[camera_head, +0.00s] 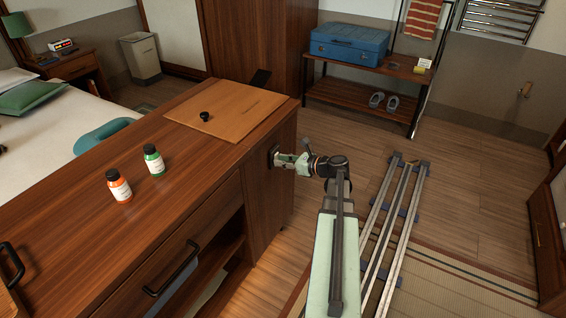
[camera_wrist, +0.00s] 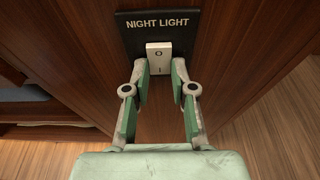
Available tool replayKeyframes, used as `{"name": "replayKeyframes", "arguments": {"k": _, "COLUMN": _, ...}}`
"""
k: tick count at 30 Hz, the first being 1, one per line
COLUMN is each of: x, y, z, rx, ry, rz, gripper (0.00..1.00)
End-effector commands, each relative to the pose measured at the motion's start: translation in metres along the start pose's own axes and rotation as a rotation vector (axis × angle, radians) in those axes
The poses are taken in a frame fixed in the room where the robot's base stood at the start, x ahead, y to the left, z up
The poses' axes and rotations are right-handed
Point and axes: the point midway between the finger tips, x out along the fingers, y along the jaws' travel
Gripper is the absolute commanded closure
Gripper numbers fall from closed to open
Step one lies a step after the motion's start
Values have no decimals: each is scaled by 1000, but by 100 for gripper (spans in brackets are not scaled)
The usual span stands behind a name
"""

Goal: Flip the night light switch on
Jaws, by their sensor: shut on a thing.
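The night light switch (camera_wrist: 158,56) is a small pale rocker with a circle mark above a line mark. It sits on a black plate (camera_wrist: 132,38) lettered NIGHT LIGHT, on the wooden side of the cabinet. My gripper (camera_wrist: 159,68) is at the switch, shut on it, with one green-padded finger at each side of its lower part. In the head view my gripper (camera_head: 279,160) reaches left to the cabinet side, and the switch is hidden there. I cannot tell which way the rocker is tilted.
The cabinet top (camera_head: 75,215) carries an orange bottle (camera_head: 119,187), a green bottle (camera_head: 154,160) and a wooden board (camera_head: 228,108) with a black knob. A rack (camera_head: 358,100) with a blue case (camera_head: 348,43) stands behind. Floor right of the cabinet is open around the rails (camera_head: 393,235).

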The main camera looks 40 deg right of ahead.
Motion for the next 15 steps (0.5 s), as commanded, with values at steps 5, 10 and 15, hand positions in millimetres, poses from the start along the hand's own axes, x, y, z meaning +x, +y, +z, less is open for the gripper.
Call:
{"name": "replayKeyframes", "arguments": {"k": 5, "x": 2, "y": 0, "z": -6, "rx": 1, "ry": -103, "rz": 2, "gripper": 100}}
{"name": "replayKeyframes", "arguments": {"k": 10, "x": 2, "y": 0, "z": -3, "rx": -1, "ry": -130, "rz": 1, "gripper": 100}}
{"name": "replayKeyframes", "arguments": {"k": 15, "x": 2, "y": 0, "z": -3, "rx": -1, "ry": -129, "rz": 1, "gripper": 100}}
